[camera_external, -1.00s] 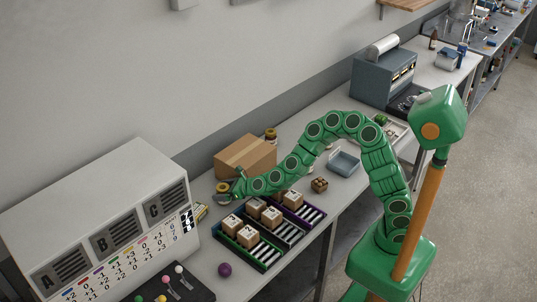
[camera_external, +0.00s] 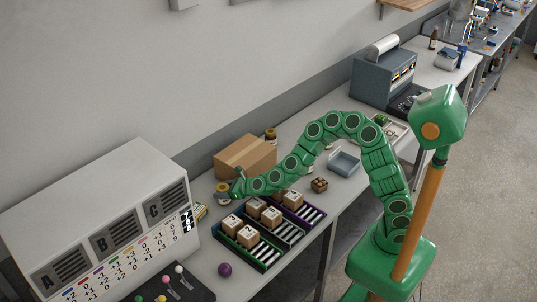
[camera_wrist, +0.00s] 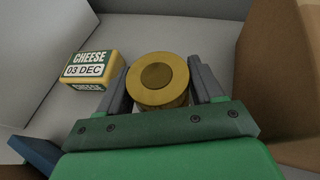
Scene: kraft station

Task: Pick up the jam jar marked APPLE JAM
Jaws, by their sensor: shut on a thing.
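A jar with a round gold lid (camera_wrist: 157,78) sits between the two fingers of my gripper (camera_wrist: 160,84) in the wrist view. The fingers are shut on its sides. In the external view the jar (camera_external: 222,188) shows at the left end of my arm, and my gripper (camera_external: 231,190) meets it from the right. The jar's label is hidden, so I cannot read its marking. I cannot tell whether the jar is lifted or still stands on the table.
A cheese pack (camera_wrist: 92,70) marked 03 DEC lies left of the jar. A cardboard box (camera_external: 245,155) stands behind my gripper. Trays of numbered cubes (camera_external: 248,237) lie in front. The large white panel (camera_external: 100,225) stands at left.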

